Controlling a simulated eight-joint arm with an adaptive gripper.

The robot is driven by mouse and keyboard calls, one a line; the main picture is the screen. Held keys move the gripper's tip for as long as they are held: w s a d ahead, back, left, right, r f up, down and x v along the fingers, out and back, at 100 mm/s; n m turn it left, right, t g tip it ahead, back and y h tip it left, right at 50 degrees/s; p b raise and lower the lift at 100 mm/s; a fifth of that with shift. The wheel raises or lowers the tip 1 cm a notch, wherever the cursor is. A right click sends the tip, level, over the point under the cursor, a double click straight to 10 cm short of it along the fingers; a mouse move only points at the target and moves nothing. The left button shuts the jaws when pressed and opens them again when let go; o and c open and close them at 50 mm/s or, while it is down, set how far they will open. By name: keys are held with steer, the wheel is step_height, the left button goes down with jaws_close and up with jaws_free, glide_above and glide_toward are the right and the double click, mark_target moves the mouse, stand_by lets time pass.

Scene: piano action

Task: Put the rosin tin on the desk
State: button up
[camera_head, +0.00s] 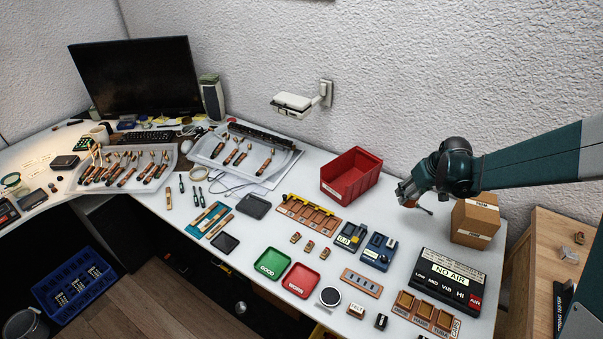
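My gripper (411,197) is at the right, above the back of the desk between the red bin and the cardboard box. It is small and seen from the side, so I cannot tell whether its fingers are open or shut, or whether the orange-brown patch there is a held thing. No label reading rosin is legible. A round dark disc with a pale rim (330,296) lies near the desk's front edge and may be the rosin tin. The white desk (315,224) runs along the wall.
A red bin (351,176) stands left of my gripper and a cardboard box (475,221) right of it. A wooden side table (545,250) stands right.

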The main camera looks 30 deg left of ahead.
mark_target(414, 204)
steer(key=shift+f+b, duration=0.65)
steer(key=shift+f, duration=2.5)
steer(key=shift+f+b, duration=0.35)
steer(key=shift+f, duration=1.5)
steer(key=shift+f, duration=0.15)
steer(key=o, duration=1)
steer(key=shift+c, duration=0.2)
steer(key=shift+r, duration=0.2)
steer(key=shift+p+v, duration=1.05)
steer(key=shift+v, duration=4.9)
